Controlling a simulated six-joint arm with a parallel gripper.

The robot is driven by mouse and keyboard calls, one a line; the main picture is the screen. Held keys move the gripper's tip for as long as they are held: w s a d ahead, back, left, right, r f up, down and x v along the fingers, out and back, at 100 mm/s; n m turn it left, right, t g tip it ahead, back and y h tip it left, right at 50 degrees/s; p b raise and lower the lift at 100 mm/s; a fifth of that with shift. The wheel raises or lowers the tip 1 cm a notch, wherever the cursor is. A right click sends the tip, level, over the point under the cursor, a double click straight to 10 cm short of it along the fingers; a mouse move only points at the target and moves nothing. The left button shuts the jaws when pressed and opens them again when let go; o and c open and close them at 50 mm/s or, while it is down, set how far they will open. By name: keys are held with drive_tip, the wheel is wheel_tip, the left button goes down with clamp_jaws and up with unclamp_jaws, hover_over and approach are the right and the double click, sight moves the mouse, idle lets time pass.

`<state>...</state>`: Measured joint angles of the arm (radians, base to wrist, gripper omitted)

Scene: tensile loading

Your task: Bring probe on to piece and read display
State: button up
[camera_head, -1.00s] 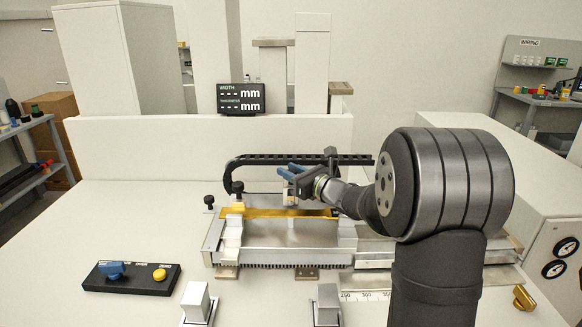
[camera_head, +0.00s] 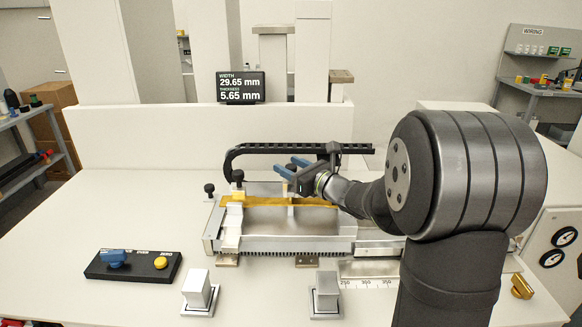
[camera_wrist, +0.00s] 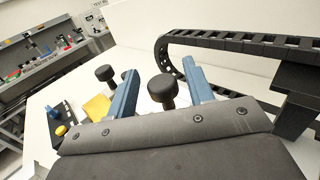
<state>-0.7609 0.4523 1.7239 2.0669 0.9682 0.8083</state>
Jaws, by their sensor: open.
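The display (camera_head: 241,86) on the back wall's top edge reads width 29.65 mm and thickness 5.65 mm. The piece, a flat yellow strip (camera_head: 266,200), lies along the metal fixture (camera_head: 290,243). A yellow part (camera_wrist: 97,106) also shows in the wrist view. My gripper (camera_head: 294,170) is open, its blue fingers over the middle of the fixture. In the wrist view, my gripper (camera_wrist: 160,70) has its fingers apart, with a black knob seen between them. A small pale upright part, perhaps the probe, stands at the strip below my gripper; its contact is too small to tell.
A black cable chain (camera_head: 290,148) arches behind the fixture and ends beside my gripper. Black knobs (camera_head: 238,176) stand at the fixture's left end. A black control box (camera_head: 133,266) with a blue knob and a yellow button sits front left. Two metal blocks (camera_head: 199,290) stand in front.

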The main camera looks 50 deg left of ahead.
drive_tip(key=d, duration=1.7)
drive_tip(key=shift+d, duration=0.2)
drive_tip(key=shift+a, duration=0.1)
drive_tip(key=a, duration=1.7)
drive_tip(key=shift+a, duration=0.2)
drive_tip(key=d, duration=1.7)
drive_tip(key=shift+d, duration=0.4)
drive_tip(key=a, duration=1.2)
drive_tip(key=w+a, duration=0.1)
drive_tip(key=a, duration=0.5)
drive_tip(key=shift+a, duration=0.35)
drive_tip(key=shift+w+a, duration=0.25)
